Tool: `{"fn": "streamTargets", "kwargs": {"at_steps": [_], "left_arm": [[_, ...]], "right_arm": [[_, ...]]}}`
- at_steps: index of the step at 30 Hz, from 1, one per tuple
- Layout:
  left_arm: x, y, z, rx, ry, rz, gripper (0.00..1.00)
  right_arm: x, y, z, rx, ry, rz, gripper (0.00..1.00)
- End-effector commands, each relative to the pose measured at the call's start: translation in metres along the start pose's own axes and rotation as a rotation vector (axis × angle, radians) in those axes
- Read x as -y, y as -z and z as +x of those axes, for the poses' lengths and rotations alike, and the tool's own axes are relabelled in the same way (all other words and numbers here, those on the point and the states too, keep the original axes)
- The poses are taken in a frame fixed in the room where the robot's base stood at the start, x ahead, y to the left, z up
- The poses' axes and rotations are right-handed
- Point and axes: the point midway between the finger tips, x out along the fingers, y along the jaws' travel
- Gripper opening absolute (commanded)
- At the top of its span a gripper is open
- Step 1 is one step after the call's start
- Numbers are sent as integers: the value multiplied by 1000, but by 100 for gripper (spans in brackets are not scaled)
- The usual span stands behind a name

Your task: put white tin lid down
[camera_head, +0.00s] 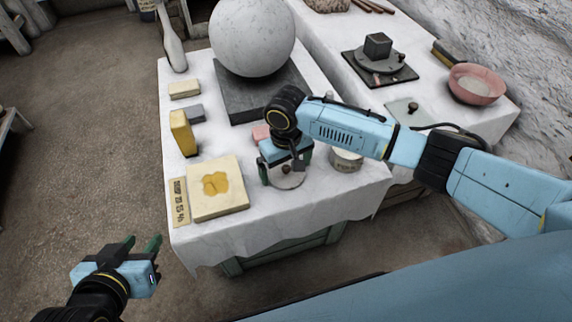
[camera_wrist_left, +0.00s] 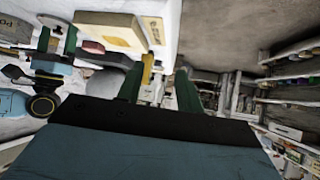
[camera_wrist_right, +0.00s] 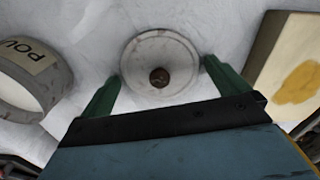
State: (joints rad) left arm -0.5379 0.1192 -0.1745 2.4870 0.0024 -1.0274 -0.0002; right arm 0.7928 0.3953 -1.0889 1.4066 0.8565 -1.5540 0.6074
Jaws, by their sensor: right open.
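The white tin lid (camera_head: 288,181), a round pale disc with a dark knob, lies on the white-clothed table near its front edge. In the right wrist view the lid (camera_wrist_right: 159,45) lies flat, knob (camera_wrist_right: 159,77) up. My right gripper (camera_head: 285,172) is directly above it, fingers pointing down. In the right wrist view its fingers (camera_wrist_right: 160,72) are apart on either side of the lid, with nothing clamped between them. My left gripper (camera_head: 144,241) is open and empty, off the table's front left corner; its fingers also show apart in the left wrist view (camera_wrist_left: 158,75).
A white labelled tin (camera_head: 346,163) stands right of the lid, partly behind my arm. A cream block with a yellow patch (camera_head: 217,206) lies to the left. A large plaster sphere (camera_head: 252,38) rests on a dark slab (camera_head: 229,95) behind. Bare cloth (camera_head: 335,195) lies at front right.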

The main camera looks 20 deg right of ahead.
Motion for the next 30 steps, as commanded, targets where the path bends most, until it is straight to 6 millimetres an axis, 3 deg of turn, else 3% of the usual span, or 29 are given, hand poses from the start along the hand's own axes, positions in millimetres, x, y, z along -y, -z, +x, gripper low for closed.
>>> {"fn": "streamTargets", "kwargs": {"at_steps": [5, 11, 21, 30], "left_arm": [[1, -2, -2, 18, 3, -1, 36], [8, -37, -13, 222, 20, -7, 36], [20, -104, -50, 626, 51, -23, 36], [32, -134, -13, 642, 66, -5, 36]], "right_arm": [[0, 0, -8, 0, 0, 0, 100], [0, 0, -27, -1, 1, 0, 100], [0, 1, -69, -2, 0, 0, 100], [0, 1, -109, -1, 1, 0, 100]]}}
